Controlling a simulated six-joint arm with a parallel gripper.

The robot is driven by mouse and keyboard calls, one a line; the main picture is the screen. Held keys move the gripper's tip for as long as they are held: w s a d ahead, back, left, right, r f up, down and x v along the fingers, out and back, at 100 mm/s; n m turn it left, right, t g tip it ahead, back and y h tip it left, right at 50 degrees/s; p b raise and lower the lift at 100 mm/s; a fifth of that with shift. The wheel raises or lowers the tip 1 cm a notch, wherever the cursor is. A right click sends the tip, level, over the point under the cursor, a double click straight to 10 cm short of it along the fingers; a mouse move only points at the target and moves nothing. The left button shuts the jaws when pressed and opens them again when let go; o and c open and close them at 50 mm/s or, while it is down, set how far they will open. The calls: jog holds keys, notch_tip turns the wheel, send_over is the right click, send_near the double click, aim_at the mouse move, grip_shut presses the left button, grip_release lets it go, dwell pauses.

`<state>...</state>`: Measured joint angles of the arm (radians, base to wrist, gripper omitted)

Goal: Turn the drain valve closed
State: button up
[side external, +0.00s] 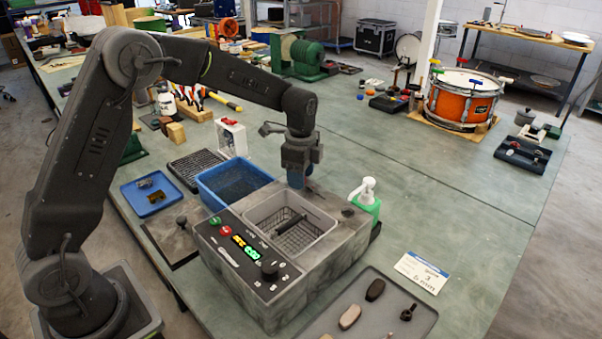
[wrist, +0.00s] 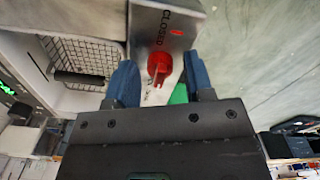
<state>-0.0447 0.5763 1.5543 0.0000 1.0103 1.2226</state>
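The drain valve is a red knob (wrist: 160,66) on the grey housing of the ultrasonic-cleaner-like tank unit (side external: 335,240). In the wrist view its ridge runs roughly up and down the picture. The word CLOSED and a small red mark are printed above it; other lettering below is partly hidden. My gripper (wrist: 159,72) is open, with one blue finger on each side of the knob and visible gaps between. In the side external view my gripper (side external: 298,178) is at the far edge of the tank unit, and the knob is hidden there.
A wire basket (side external: 293,231) with a dark handle sits in the tank. A tray of parts (side external: 413,323) lies in front. The bench further right is mostly clear.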

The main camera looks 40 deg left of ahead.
jog(key=c, duration=0.8)
jog(key=shift+n, duration=0.5)
jog(key=n, duration=0.3)
jog(key=shift+n, duration=0.4)
jog(key=n, duration=0.9)
jog(key=shift+n, duration=1.9)
